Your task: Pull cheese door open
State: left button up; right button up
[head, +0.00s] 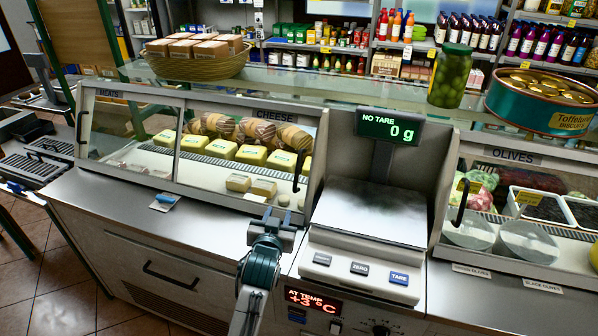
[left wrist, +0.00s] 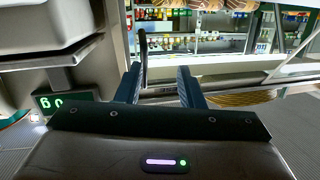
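The cheese door (head: 235,150) is a glass sliding panel labelled CHEESE on the counter case; it looks shut. Its black upright handle (head: 300,171) stands at its right end, beside the scale. Yellow and pale cheeses show behind the glass. My left gripper (head: 271,230) is in front of the case, below and left of the handle. In the left wrist view its two blue fingers (left wrist: 160,75) are apart with nothing between them. The handle (left wrist: 142,48) shows there beyond the fingertips, in line with the left-hand finger; I see no clear contact. My right gripper is out of view.
The scale (head: 370,225) with its green display (head: 388,129) stands close to the right of the gripper. A blue-and-white item (head: 165,201) lies on the counter at left. A basket (head: 195,62), a green jar (head: 450,75) and a biscuit tin (head: 540,101) stand on the glass top.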

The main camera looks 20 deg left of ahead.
pick_arm(q)
jog(key=t, duration=0.2)
send_near(297, 174)
jog(key=w, duration=0.3)
jog(key=w+a+p, duration=0.1)
jog(key=w, duration=0.6)
jog(key=shift+w+a+r+p, duration=0.1)
jog(key=shift+w+a+p, duration=0.2)
jog(key=shift+w, duration=0.05)
jog(key=shift+c, duration=0.4)
grip_shut()
